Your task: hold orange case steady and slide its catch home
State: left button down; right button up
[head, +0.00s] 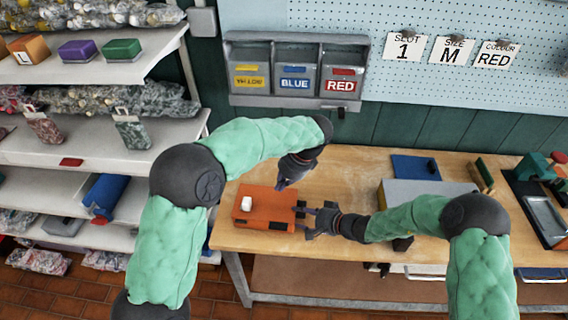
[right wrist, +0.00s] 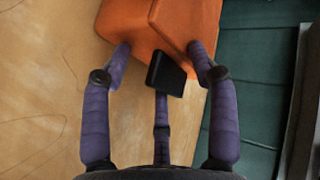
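The orange case (head: 268,203) lies on the wooden bench, with a small white block on its top left. It also fills the top of the right wrist view (right wrist: 160,25). My left gripper (head: 282,184) points down at the case's back edge; whether it touches or grips is unclear. My right gripper (head: 307,216) is at the case's right end, its fingers spread. In the right wrist view, a black block, seemingly the catch (right wrist: 167,73), lies between those fingers (right wrist: 159,55), just off the orange end. I cannot tell whether the fingers touch it.
A grey box (head: 420,189) and a blue mat (head: 416,167) lie to the right on the bench. Labelled bins (head: 294,105) hang on the back wall. Shelves (head: 90,150) stand at the left. Bare bench (head: 345,170) lies behind my right gripper.

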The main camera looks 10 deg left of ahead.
jog(key=o, duration=0.5)
jog(key=shift+s+f, duration=0.25)
jog(key=shift+f, duration=0.15)
jog(key=shift+w+r, duration=0.1)
jog(key=shift+w, duration=0.1)
jog(key=shift+r, duration=0.1)
